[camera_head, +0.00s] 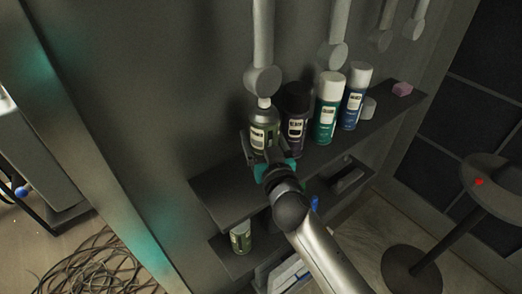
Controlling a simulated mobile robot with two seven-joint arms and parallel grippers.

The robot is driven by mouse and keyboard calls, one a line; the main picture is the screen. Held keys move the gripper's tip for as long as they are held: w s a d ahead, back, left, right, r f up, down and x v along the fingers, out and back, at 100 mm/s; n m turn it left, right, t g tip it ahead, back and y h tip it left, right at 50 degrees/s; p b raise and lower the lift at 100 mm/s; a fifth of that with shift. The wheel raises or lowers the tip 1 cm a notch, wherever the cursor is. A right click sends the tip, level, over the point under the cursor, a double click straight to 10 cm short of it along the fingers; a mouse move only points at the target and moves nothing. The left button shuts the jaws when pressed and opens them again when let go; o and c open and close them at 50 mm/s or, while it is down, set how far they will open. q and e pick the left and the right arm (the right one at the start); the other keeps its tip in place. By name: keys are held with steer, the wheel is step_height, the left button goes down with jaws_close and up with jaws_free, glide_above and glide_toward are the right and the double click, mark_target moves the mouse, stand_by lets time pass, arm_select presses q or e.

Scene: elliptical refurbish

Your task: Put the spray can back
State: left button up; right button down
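A dark grey-green spray can (263,125) with a pale label and light nozzle stands upright at the left end of the row on the upper shelf (222,197). My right gripper (268,150) is at the front of this can, with a finger on each side of its lower part. I cannot tell whether the fingers press on it. The can's base is hidden by the gripper, so whether it rests on the shelf is unclear. Beside it to the right stand a black can (295,115), a green can with a white cap (327,108) and a blue can with a white cap (354,97). My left gripper is not in view.
A small can (240,238) stands on the lower shelf. A pink block (402,89) lies at the upper shelf's right end. Grey rods with round ends (262,78) hang just above the cans. A round stool (497,182) stands right. Tangled cables (95,265) cover the floor left.

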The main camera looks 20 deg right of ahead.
mark_target(261, 147)
steer(key=shift+f+b, duration=0.5)
steer(key=shift+f, duration=1.05)
steer(key=shift+f, duration=0.1)
jaws_free()
steer(key=shift+f, duration=0.1)
steer(key=shift+r, duration=0.2)
steer(key=s+b, duration=0.1)
steer(key=s, duration=1.1)
steer(key=shift+a+b, duration=0.2)
steer(key=shift+b, duration=0.1)
